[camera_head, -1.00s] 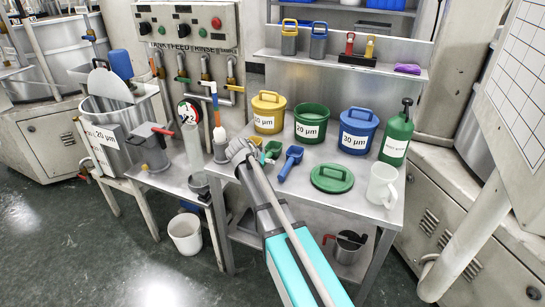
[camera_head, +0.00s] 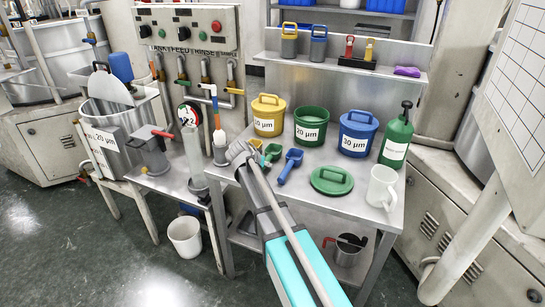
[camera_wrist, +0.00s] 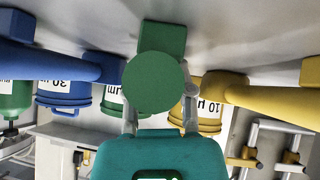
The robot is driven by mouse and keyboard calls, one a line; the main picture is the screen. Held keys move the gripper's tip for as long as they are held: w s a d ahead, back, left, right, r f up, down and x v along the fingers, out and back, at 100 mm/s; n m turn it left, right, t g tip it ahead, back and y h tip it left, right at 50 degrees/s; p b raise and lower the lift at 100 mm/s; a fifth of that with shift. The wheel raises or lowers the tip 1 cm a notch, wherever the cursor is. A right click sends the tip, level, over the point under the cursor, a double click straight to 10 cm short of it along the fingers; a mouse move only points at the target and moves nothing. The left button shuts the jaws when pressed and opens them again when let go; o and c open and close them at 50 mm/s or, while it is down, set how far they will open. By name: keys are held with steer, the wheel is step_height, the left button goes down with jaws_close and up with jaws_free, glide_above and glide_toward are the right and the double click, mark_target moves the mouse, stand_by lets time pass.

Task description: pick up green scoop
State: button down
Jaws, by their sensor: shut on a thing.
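The green scoop (camera_head: 270,153) is on the steel table in the head view, between the yellow scoop (camera_head: 255,145) and the blue scoop (camera_head: 291,163). In the wrist view the green scoop (camera_wrist: 156,80) fills the centre, its round end facing the camera. My gripper (camera_head: 246,153) is at the table's left front part in the head view, beside the scoops. In the wrist view my gripper (camera_wrist: 160,108) has a finger on each side of the green scoop and is shut on it. The fingertips' contact is partly hidden. I cannot tell whether the scoop is clear of the table.
The blue scoop (camera_wrist: 60,64) and yellow scoop (camera_wrist: 265,100) lie close on either side in the wrist view. Yellow (camera_head: 267,117), green (camera_head: 310,127) and blue (camera_head: 357,134) tubs stand behind. A green lid (camera_head: 331,181) and white jug (camera_head: 382,188) are to the right.

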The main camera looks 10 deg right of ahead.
stand_by(0.4)
steer(key=shift+r+p, duration=1.3)
steer(key=s+a+r+p, duration=0.1)
steer(key=s+r+p, duration=0.9)
steer(key=s, duration=0.4)
steer(key=shift+r, duration=0.2)
